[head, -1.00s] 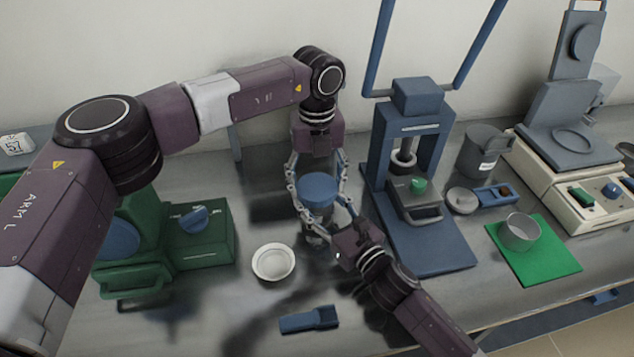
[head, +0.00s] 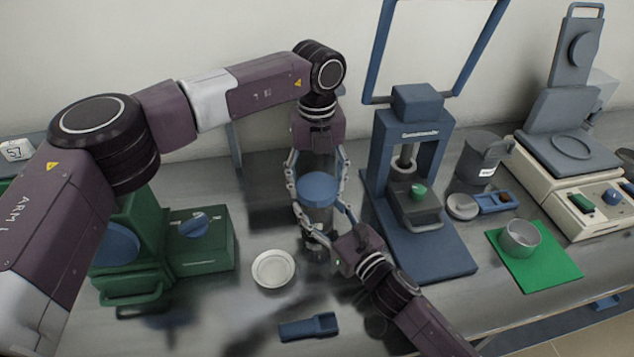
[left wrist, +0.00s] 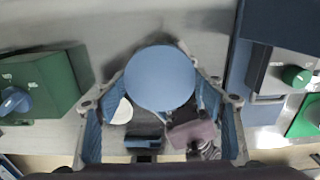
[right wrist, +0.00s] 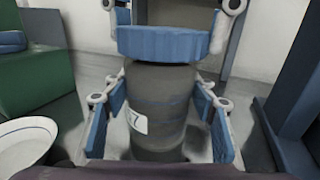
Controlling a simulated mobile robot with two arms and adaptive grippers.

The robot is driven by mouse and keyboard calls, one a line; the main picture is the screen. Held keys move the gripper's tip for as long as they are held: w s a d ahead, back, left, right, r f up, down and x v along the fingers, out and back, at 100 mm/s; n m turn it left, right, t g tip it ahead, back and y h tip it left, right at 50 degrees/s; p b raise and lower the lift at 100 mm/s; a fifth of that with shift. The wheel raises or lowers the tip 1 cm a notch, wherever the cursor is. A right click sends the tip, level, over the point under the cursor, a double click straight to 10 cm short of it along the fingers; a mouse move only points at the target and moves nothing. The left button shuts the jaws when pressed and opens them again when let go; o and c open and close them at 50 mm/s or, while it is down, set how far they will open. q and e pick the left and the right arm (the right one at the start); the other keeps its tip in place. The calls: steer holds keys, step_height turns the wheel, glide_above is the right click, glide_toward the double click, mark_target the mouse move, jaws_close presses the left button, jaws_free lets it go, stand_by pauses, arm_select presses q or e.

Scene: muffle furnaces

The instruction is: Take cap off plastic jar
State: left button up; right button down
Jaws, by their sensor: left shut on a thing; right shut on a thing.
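The plastic jar (right wrist: 158,105) is a grey, upright cylinder with a white label, on the bench in the middle of the head view. Its blue cap (head: 319,186) is a wide ribbed disc, level over the jar top; it also shows from above in the left wrist view (left wrist: 160,78). My left gripper (head: 320,192) comes down from above and is shut on the cap's sides. My right gripper (right wrist: 160,92) is shut on the jar body just below the cap. I cannot tell whether cap and jar still touch.
A white dish (head: 273,269) and a blue tool (head: 308,327) lie in front of the jar. A green machine (head: 165,250) stands left. A blue press (head: 415,190) stands close on the right. Further right are a metal beaker on a green mat (head: 550,263) and a balance (head: 580,180).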

mark_target(317, 186)
arm_select(q)
steer(key=shift+r, duration=2.05)
arm_select(e)
steer(key=c, duration=0.7)
jaws_free()
steer(key=shift+c, duration=0.2)
steer(key=v, duration=1.2)
